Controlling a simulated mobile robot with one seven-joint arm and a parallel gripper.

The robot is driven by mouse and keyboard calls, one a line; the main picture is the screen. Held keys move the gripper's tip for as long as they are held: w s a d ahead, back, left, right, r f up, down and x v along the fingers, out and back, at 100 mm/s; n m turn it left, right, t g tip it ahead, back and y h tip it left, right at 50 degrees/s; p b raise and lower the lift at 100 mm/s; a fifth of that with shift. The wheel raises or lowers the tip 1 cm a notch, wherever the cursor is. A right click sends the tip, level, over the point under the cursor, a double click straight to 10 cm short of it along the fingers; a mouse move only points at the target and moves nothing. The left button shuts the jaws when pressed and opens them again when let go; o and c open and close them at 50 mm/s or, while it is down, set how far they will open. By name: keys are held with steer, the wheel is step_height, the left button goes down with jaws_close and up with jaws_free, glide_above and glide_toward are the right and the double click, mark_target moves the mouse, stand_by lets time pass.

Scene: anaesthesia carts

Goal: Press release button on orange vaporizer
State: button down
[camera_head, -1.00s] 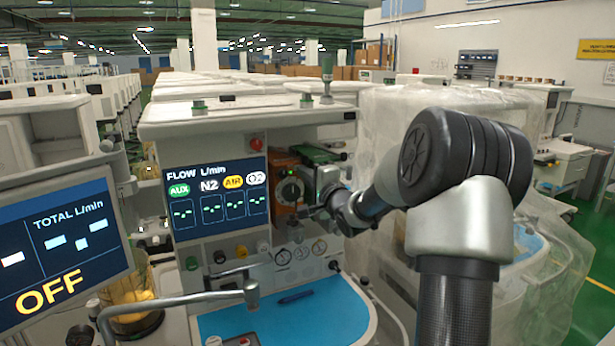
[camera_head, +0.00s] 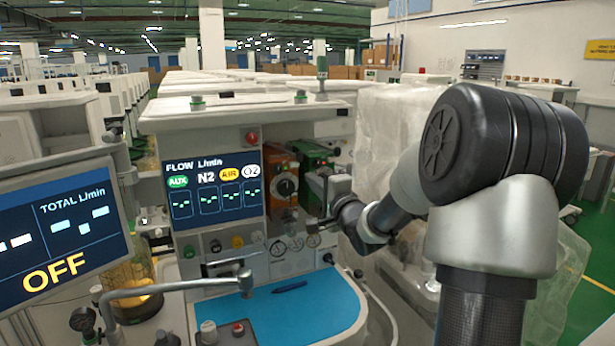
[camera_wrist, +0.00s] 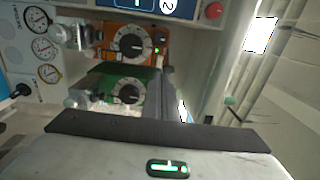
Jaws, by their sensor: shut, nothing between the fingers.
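The orange vaporizer (camera_head: 279,163) stands beside the flow screen in the head view, its black dial facing out. In the wrist view the orange vaporizer (camera_wrist: 112,30) is at the top, with a dial and a small green light. The green vaporizer (camera_head: 312,152) is just to its right in the head view; the green vaporizer (camera_wrist: 97,82) shows below it in the wrist view. My gripper (camera_head: 323,174) is in front of the green vaporizer. In the wrist view my shut, empty gripper (camera_wrist: 160,66) points toward the orange vaporizer's dial side. I cannot make out the release button or any contact.
The flow screen (camera_head: 214,184) is left of the vaporizers. Gauges and knobs lie below, above a blue worktop (camera_head: 305,312) with a pen. A metal arm (camera_head: 170,288) crosses the front left. A plastic-wrapped cart (camera_head: 385,130) stands close on the right.

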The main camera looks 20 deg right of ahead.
steer(key=shift+s+d, duration=0.15)
steer(key=shift+s, duration=1.55)
